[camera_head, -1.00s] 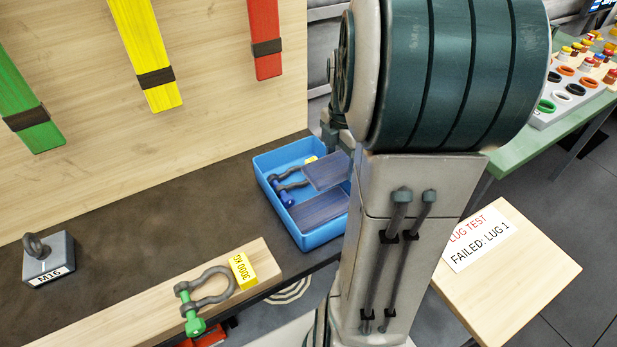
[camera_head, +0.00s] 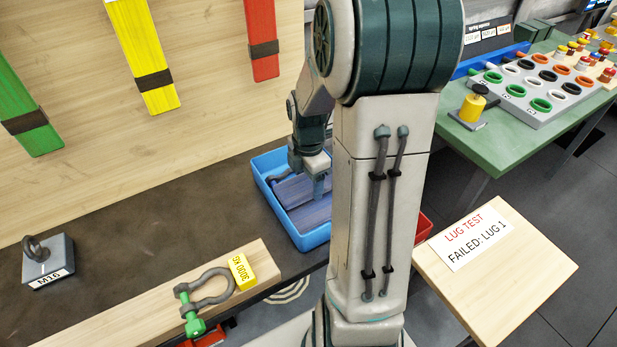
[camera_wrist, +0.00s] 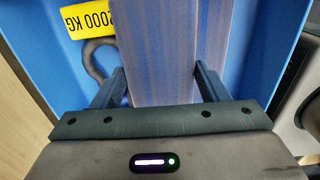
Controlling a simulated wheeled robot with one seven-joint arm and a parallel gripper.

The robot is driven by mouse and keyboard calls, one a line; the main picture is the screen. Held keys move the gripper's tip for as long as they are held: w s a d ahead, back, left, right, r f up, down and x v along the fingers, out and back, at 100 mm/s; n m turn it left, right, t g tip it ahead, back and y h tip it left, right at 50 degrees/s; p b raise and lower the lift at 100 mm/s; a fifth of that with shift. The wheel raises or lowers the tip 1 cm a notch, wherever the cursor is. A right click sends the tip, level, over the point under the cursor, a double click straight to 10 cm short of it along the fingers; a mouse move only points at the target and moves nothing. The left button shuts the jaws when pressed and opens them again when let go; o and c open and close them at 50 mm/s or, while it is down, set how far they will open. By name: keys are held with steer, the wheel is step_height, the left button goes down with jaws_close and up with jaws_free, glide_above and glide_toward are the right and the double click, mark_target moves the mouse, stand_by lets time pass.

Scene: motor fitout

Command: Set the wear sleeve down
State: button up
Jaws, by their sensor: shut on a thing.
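A blue-purple flat wear sleeve (camera_wrist: 155,45) lies between the fingers of my gripper (camera_wrist: 160,75) in the wrist view. My gripper is shut on it. In the head view my gripper (camera_head: 318,182) is down inside the blue tray (camera_head: 264,181), with the held sleeve (camera_head: 292,188) beside it. A second blue-purple sleeve (camera_head: 313,214) lies in the near part of the tray. In the wrist view the held sleeve seems to overlap it. How far the held sleeve is above the tray floor cannot be told.
A grey shackle (camera_wrist: 92,62) with a yellow 2000 KG tag (camera_wrist: 86,18) lies in the tray. A green-pinned shackle (camera_head: 211,288) sits on a wooden board. An M16 block (camera_head: 47,262) stands left on the dark bench. A small table (camera_head: 500,295) holds a "LUG TEST" card.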

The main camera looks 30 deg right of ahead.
mark_target(308, 182)
steer(key=shift+f, duration=0.15)
steer(key=shift+f, duration=0.25)
steer(key=o, duration=1)
step_height(308, 182, up, 13)
steer(key=shift+s+a+r+m+t, duration=0.15)
steer(key=shift+s+a+m+t, duration=0.35)
steer(key=shift+s+a+m, duration=2.05)
steer(key=shift+s+a+r+m+t, duration=0.1)
steer(key=shift+s+a+m+t, duration=0.4)
steer(key=shift+s+a+m, duration=2.1)
steer(key=shift+s+a+r+m+t, duration=0.15)
steer(key=shift+s+a+m+t, duration=0.6)
steer(key=shift+m, duration=3.3)
